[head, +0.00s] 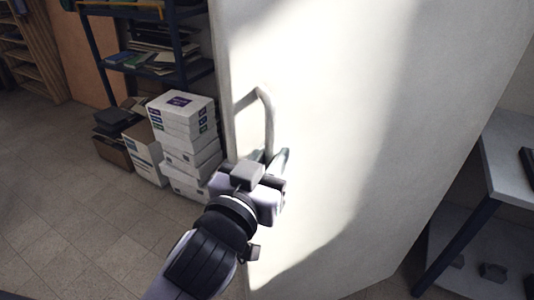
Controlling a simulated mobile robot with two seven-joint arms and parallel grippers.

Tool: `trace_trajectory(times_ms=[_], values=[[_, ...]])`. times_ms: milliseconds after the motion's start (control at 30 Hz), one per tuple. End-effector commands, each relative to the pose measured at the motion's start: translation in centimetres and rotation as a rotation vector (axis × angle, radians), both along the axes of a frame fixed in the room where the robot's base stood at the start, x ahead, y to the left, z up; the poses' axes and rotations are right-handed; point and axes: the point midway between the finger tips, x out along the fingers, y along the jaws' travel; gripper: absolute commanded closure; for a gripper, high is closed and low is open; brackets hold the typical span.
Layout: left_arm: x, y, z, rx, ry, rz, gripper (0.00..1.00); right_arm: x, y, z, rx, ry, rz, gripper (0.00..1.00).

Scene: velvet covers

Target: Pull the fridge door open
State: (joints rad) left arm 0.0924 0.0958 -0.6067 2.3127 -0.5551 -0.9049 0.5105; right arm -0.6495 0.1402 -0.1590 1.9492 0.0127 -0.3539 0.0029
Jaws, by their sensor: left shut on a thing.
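The white fridge door (340,150) fills the middle and right of the head view. Its grey bar handle (266,110) stands upright near the door's left edge. My left gripper (272,162) is at the lower part of the handle and is shut on it. The gripper body hides the handle's lower end. I cannot tell from this view whether the door stands ajar. My right gripper is not in view.
White boxes (182,122) are stacked on the floor left of the door, beside a dark shelf rack (137,46). A grey table (508,155) stands at the right. The tiled floor (60,200) at left is clear.

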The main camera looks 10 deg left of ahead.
Motion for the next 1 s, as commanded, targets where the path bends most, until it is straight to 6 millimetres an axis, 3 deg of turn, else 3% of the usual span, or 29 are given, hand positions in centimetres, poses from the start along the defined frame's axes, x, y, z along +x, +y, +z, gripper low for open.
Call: trace_trajectory(times_ms=[367, 400, 433, 867, 1000], values=[[-0.1, -0.2, 0.1, -0.003, -0.005, -0.007, 1.00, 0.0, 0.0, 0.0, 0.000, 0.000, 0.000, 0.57], [-0.1, -0.2, 0.1, -0.003, -0.005, -0.007, 0.63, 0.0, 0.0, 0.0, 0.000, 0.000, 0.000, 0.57], [-0.1, -0.2, 0.1, -0.003, -0.005, -0.007, 0.58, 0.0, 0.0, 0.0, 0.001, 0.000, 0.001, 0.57], [0.0, -0.1, 0.1, 0.000, -0.002, -0.002, 0.58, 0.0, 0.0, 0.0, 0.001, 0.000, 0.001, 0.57], [0.0, 0.0, 1.2, -0.003, -0.005, -0.001, 0.58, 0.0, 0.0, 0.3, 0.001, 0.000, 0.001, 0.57]])
